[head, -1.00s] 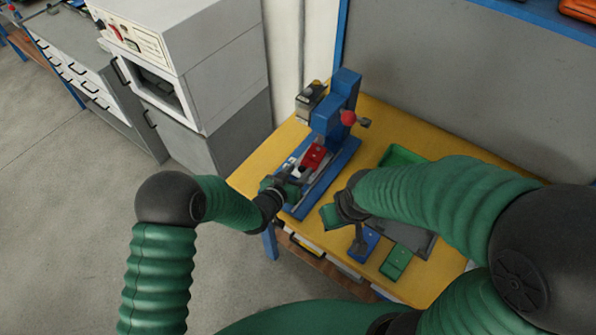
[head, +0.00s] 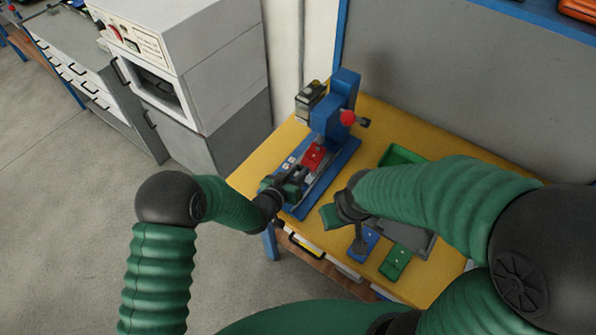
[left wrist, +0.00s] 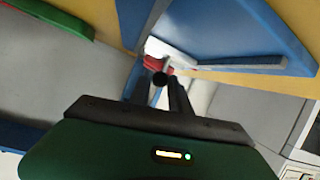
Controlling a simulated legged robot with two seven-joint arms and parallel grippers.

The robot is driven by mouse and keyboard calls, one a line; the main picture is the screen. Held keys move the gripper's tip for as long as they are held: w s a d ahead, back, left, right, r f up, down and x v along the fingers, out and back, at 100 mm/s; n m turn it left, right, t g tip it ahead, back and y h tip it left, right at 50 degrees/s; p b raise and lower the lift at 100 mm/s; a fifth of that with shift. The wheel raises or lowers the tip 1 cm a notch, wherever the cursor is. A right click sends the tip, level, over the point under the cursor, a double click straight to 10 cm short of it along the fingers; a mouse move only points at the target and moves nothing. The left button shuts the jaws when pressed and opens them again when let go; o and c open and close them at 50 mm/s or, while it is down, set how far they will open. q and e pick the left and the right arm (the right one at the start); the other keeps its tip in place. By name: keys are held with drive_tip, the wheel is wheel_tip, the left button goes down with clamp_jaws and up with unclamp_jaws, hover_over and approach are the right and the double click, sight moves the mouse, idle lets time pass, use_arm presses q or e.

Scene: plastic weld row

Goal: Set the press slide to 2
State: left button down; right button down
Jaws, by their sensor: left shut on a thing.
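The blue press (head: 340,105) stands on the yellow bench, with a red-knobbed lever. Its slide runs along a blue base (head: 335,177) and carries a red block (head: 314,157), below the press head. My left gripper (head: 299,176) is at the near end of the slide. In the left wrist view my left gripper (left wrist: 160,88) is shut on a small dark round knob (left wrist: 160,79), with a red part (left wrist: 155,63) just beyond. The slide's number marks are too small to read. My right gripper (head: 350,225) hangs over the bench to the right; its fingers are unclear.
A grey tray, a green bin (head: 402,156), a blue piece (head: 366,243) and a green piece (head: 396,262) lie on the yellow bench (head: 262,160) to the right. A grey-white cabinet (head: 185,65) stands left. A grey panel (head: 440,80) closes the back.

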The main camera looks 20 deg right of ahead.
sight(302, 168)
idle(0.6)
use_arm(q)
drive_tip(key=shift+w+d+f+b, duration=0.2)
drive_tip(key=shift+w+d+b, duration=0.7)
drive_tip(key=shift+d+b, duration=0.15)
drive_tip(key=shift+w+d, duration=0.2)
drive_tip(key=shift+d, duration=0.05)
drive_tip(key=shift+r, duration=0.25)
drive_tip(key=c, duration=1.5)
unclamp_jaws()
drive_tip(key=o, duration=0.3)
drive_tip(key=shift+w+d+f, duration=0.1)
drive_tip(key=shift+d, duration=0.05)
drive_tip(key=v, duration=1.6)
drive_tip(key=shift+s+a, duration=0.2)
drive_tip(key=shift+a, duration=0.1)
